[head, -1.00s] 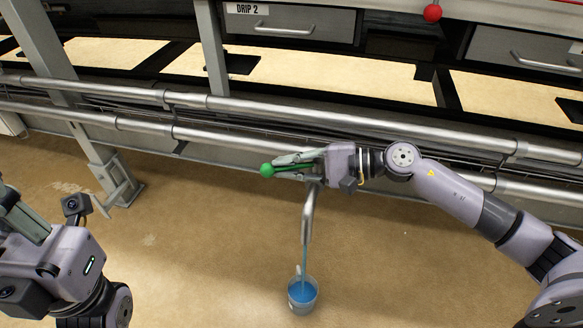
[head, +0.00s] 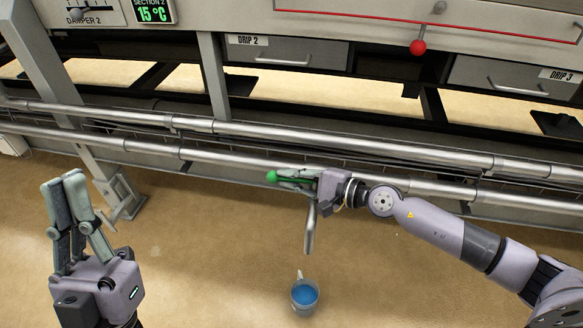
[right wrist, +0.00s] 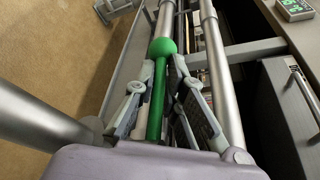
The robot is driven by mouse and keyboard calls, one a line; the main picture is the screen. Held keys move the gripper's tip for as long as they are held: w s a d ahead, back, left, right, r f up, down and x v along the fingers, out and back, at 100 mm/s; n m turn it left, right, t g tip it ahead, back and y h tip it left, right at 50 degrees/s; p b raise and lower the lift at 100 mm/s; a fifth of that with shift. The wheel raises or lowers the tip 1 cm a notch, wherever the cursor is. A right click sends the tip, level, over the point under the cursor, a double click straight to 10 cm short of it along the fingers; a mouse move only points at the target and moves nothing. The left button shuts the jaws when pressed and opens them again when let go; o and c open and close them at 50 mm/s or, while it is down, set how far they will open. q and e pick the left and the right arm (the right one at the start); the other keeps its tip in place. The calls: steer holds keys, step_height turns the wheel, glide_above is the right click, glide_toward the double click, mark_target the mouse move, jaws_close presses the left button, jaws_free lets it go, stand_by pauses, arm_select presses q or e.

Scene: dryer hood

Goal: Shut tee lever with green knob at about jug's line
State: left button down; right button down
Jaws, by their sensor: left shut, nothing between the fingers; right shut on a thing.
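The tee lever (right wrist: 155,108) is a green bar with a round green knob (head: 272,176) at its end. In the head view it lies roughly level along the lower pipe, knob to the left. My right gripper (head: 290,175) is shut on the lever behind the knob; its fingers flank the bar in the right wrist view (right wrist: 158,85). The metal spout (head: 310,230) hangs below it, with no stream visible. The jug (head: 305,295) stands on the floor under the spout and holds blue liquid; its line cannot be made out. My left gripper (head: 73,180) is shut and empty, pointing up at the left.
Two long steel pipes (head: 400,150) run across behind the lever. A grey post (head: 213,75) and a leg with a bracket (head: 120,195) stand to the left. Drawers (head: 290,52) and a red knob (head: 417,47) are above. The floor around the jug is clear.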

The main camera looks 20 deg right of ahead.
steer(key=shift+a+t+h+p, duration=0.15)
steer(key=shift+t+h+p, duration=0.15)
steer(key=shift+p, duration=0.4)
steer(key=shift+f+m, duration=0.1)
steer(key=shift+m, duration=0.2)
arm_select(q)
steer(key=w+g, duration=0.1)
steer(key=w, duration=0.1)
steer(key=w+g, duration=0.1)
steer(key=shift+w+d+f+g+y, duration=0.3)
steer(key=shift+w+d+f+y, duration=0.05)
steer(key=shift+f+y, duration=0.05)
arm_select(e)
steer(key=c, duration=1.9)
jaws_free()
steer(key=shift+o, duration=1.1)
steer(key=shift+w+a, duration=0.1)
steer(key=shift+w, duration=0.05)
arm_select(q)
steer(key=shift+w+a, duration=0.1)
steer(key=shift+a, duration=0.05)
